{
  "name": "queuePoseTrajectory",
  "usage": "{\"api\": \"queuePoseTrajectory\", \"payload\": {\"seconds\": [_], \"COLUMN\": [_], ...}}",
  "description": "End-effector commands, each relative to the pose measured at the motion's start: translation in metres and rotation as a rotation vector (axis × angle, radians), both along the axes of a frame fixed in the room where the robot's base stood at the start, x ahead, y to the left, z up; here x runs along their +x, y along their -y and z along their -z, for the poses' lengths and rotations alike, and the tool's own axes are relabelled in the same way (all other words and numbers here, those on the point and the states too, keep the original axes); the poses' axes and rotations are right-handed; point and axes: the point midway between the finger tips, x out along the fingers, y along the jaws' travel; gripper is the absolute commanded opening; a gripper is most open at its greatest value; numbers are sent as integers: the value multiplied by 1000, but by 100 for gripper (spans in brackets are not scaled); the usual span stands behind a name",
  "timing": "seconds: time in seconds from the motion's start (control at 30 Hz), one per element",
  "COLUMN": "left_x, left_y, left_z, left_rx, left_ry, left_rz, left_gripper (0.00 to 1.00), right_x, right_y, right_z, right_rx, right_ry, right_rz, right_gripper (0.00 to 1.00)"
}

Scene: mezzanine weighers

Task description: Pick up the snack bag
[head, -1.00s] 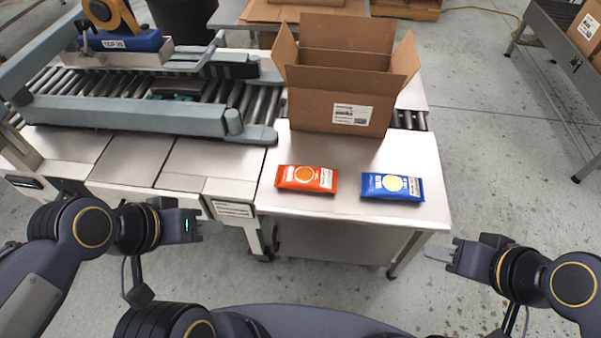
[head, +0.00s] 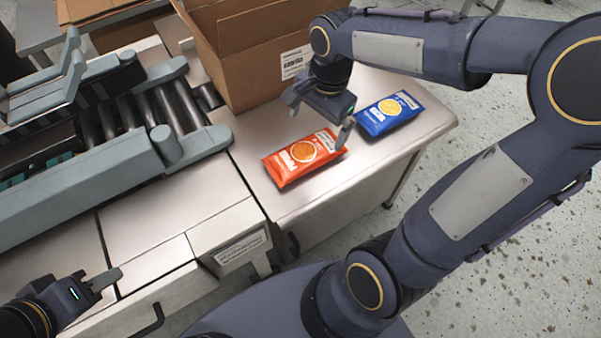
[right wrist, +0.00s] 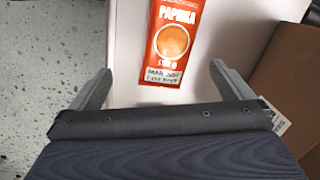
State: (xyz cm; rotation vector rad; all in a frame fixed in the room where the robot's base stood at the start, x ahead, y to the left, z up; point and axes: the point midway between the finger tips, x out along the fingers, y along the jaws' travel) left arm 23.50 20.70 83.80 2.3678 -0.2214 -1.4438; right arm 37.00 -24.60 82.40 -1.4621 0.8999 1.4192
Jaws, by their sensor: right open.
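An orange snack bag marked PAPRIKA (head: 297,158) lies flat on the metal table, and it also shows between the fingers' directions in the right wrist view (right wrist: 172,42). A blue snack bag (head: 390,113) lies to its right, apart from it. My right gripper (head: 319,122) is open and empty above the far right end of the orange bag; in the right wrist view its fingers (right wrist: 161,82) are spread wide, with the bag ahead of them. My left gripper (head: 100,286) is at the lower left, away from both bags; its jaw gap is unclear.
An open cardboard box (head: 255,60) stands just behind the bags, close to my right gripper. A roller conveyor (head: 160,110) with grey guide rails lies to the left. The table top (head: 330,190) is clear in front of the bags.

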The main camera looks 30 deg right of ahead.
Motion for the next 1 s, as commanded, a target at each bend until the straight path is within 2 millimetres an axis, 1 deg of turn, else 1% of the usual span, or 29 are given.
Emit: {"api": "queuePoseTrajectory", "payload": {"seconds": [0.03, 0.1, 0.13, 0.2, 0.3, 0.47, 0.57, 0.7, 0.8, 0.9, 1.0], "left_x": [0, 0, 0, 0, 0, 0, 0, 0, 0, 0, 0], "left_y": [0, 0, 0, 0, 0, 0, 0, 0, 0, 0, 0], "left_z": [26, 36, 39, 43, 45, 50, 54, 63, 66, 66, 66], "left_rx": [0, 0, 0, 0, 0, 0, 0, 0, 0, 0, 0], "left_ry": [0, 1, 1, 1, 1, 1, 1, 1, 1, 1, 1], "left_rz": [0, 0, 0, 0, 0, 0, 0, 0, 0, 0, 0], "left_gripper": [36, 36, 36, 36, 36, 36, 36, 36, 36, 36, 36], "right_x": [14, 25, 29, 36, 38, 37, 36, 34, 34, 34, 35], "right_y": [0, 0, 1, 1, 1, 2, 1, 1, 0, 0, 0], "right_z": [34, 51, 56, 65, 75, 92, 105, 127, 138, 142, 142], "right_rx": [-18, -40, -48, -61, -69, -69, -68, -68, -68, -67, -67], "right_ry": [-35, -68, -76, -89, -97, -98, -99, -98, -98, -96, -95], "right_rz": [73, 165, 196, 248, 279, 283, 283, 281, 281, 281, 281], "right_gripper": [100, 100, 100, 100, 100, 100, 100, 100, 100, 100, 100]}}
